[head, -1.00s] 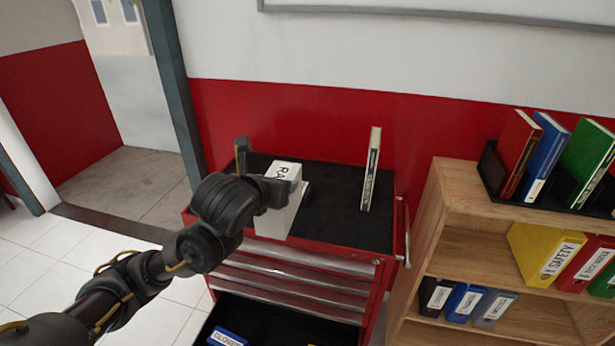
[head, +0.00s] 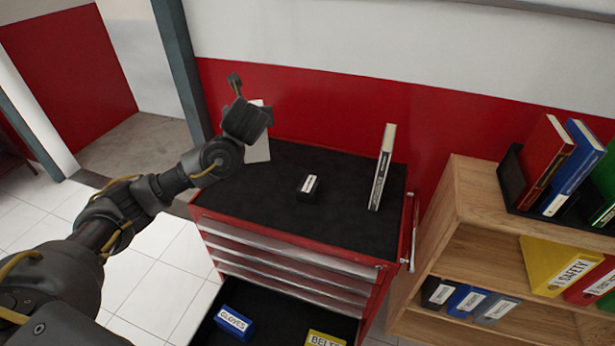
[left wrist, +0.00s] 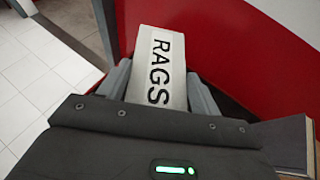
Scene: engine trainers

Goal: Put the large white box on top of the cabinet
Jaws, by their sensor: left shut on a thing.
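The large white box (head: 258,150), labelled RAGS, shows partly behind my left gripper (head: 252,103) in the head view. It is over the back left part of the red cabinet (head: 285,262) with a black top. In the left wrist view the white box (left wrist: 160,62) sits between the two fingers of my left gripper (left wrist: 160,92), which is shut on it. I cannot tell whether its base touches the cabinet top. My right gripper is not in view.
A small black box (head: 308,188) lies mid-top, and a white binder (head: 383,167) stands at the right. The open lower drawer holds a blue box (head: 233,322) and a yellow box (head: 325,338). A wooden shelf (head: 470,205) stands to the right. The front of the cabinet top is clear.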

